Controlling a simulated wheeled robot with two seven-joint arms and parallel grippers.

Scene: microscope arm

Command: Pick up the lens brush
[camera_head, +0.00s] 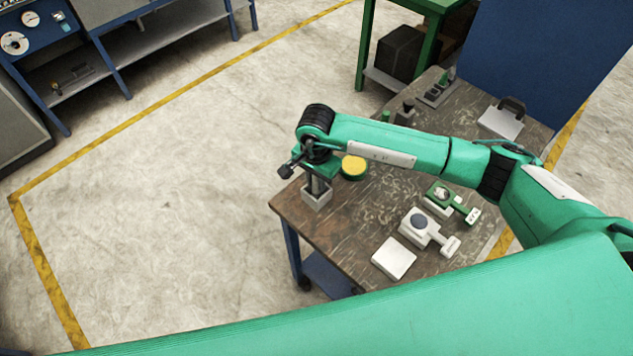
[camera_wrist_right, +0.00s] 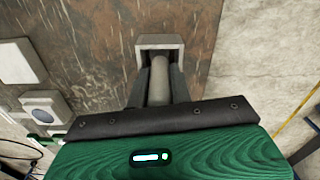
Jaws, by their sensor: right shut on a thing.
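My right gripper (camera_head: 318,186) points down at the table's near left corner. In the right wrist view, its two dark fingers are shut on a grey round handle (camera_wrist_right: 159,82), which I take to be the lens brush. The handle's lower end reaches into a square pale grey holder (camera_wrist_right: 160,41), also seen in the head view (camera_head: 316,202). Any bristles are hidden. I cannot tell whether the brush still touches the holder's bottom. My left gripper is not in view.
The brown wooden table (camera_head: 335,235) holds a yellow-topped round tin (camera_head: 354,166) beside the gripper. A white device (camera_head: 428,230), a green-and-white device (camera_head: 450,202) and a white square block (camera_head: 394,258) sit toward the right. Floor is clear left of the table.

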